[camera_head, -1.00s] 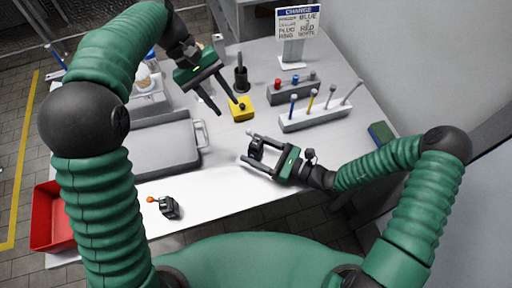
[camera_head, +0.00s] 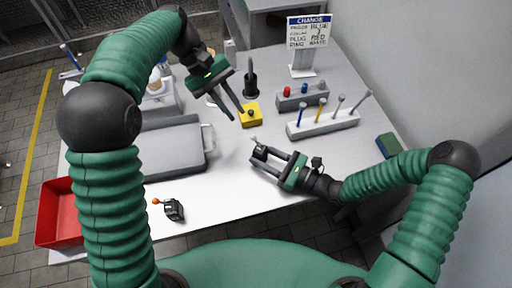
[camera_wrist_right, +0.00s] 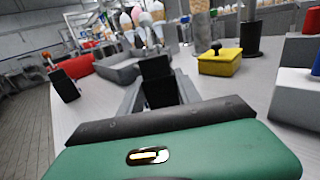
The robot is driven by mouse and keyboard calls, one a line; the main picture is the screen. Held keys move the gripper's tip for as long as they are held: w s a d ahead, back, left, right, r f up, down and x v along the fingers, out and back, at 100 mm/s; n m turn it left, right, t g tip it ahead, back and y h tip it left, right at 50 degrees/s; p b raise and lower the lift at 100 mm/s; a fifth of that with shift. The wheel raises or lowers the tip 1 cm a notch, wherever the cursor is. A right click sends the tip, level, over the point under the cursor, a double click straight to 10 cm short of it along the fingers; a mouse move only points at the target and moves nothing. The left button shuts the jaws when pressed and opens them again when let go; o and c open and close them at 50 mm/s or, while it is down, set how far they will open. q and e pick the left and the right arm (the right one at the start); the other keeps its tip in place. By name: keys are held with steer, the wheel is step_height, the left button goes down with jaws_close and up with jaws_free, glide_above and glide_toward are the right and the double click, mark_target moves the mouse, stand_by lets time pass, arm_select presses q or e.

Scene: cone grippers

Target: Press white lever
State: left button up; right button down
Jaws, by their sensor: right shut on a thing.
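A small dark block with a white-tipped lever (camera_head: 254,139) is between the fingers of my right gripper (camera_head: 254,160), over the light table in the head view. The gripper is shut on the block. In the right wrist view the dark block (camera_wrist_right: 156,68) stands between the grey fingers, and its lever is hard to make out. My left gripper (camera_head: 227,114) is open and empty, pointing down beside a yellow box (camera_head: 250,119) with a black knob. A second small dark block (camera_head: 174,210) with an orange-tipped lever stands near the table's front edge.
A white rack (camera_head: 322,125) of coloured rods and a grey holder (camera_head: 303,98) with red and blue pegs stand at right. A sign (camera_head: 309,31) stands behind. A grey tray (camera_head: 170,152) and a red bin (camera_head: 58,215) are at left. The front table is mostly clear.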

mark_target(251, 138)
arm_select(q)
steer(key=a+f+n+h, duration=0.1)
steer(key=f+n, duration=0.1)
steer(key=w+a+f+n+g+h, duration=0.1)
steer(key=n+h, duration=0.1)
steer(key=a+f+n+g+h, duration=0.1)
steer(key=a+f+n, duration=0.1)
steer(key=shift+w+f+h, duration=0.3)
steer(key=shift+w+f, duration=0.05)
jaws_close()
steer(key=a+f+n+h, duration=0.1)
steer(key=a+n+h, duration=0.2)
steer(key=a+n, duration=0.15)
steer(key=shift+m, duration=0.45)
steer(key=x, duration=1)
steer(key=shift+w+d, duration=0.2)
steer(key=shift+d, duration=0.1)
steer(key=shift+r, duration=0.1)
steer(key=shift+s+d+r+t+y, duration=0.15)
steer(key=shift+d+r+t+y, duration=0.15)
steer(key=shift+y, duration=0.45)
steer(key=shift+s+d+r+t+y, duration=0.2)
steer(key=shift+r+t+y, duration=0.2)
steer(key=shift+y, duration=0.35)
